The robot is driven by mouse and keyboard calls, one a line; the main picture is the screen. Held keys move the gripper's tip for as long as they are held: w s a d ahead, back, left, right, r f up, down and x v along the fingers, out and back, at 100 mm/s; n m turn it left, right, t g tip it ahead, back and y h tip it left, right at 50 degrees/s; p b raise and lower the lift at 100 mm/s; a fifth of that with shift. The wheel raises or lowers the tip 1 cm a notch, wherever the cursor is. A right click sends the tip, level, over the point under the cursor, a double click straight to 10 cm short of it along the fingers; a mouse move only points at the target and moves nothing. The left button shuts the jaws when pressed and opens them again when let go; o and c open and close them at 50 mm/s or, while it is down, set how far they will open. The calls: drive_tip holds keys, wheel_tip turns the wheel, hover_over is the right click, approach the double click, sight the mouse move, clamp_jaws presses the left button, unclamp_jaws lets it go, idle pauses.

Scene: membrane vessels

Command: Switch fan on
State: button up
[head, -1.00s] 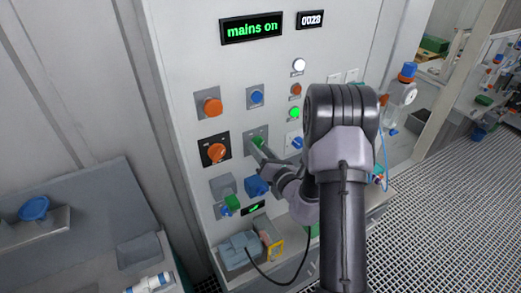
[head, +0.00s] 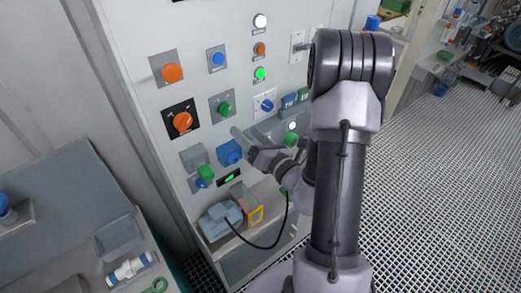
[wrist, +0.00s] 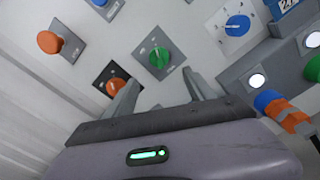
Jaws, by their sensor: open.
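A green knob (head: 224,107) on a square grey plate sits mid-panel. It also shows in the wrist view (wrist: 158,58), just beyond and between my fingertips. Its label is too small to read, so I cannot tell which control is the fan's. My gripper (head: 243,136) is open and empty, below and right of the green knob in the head view. In the wrist view its two fingers (wrist: 160,78) stand apart, with a visible gap between them and the knob.
Around it are orange knobs (head: 182,121) and (head: 172,72), blue knobs (head: 218,59) and (head: 266,105), and a blue block (head: 230,152). A green lamp (head: 260,73) is lit. A ledge with a grey-blue device (head: 219,219) lies below. A grey bench (head: 60,190) stands left.

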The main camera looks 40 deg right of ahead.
drive_tip(key=s+p, duration=0.6)
drive_tip(key=p, duration=0.1)
drive_tip(key=shift+s, duration=0.35)
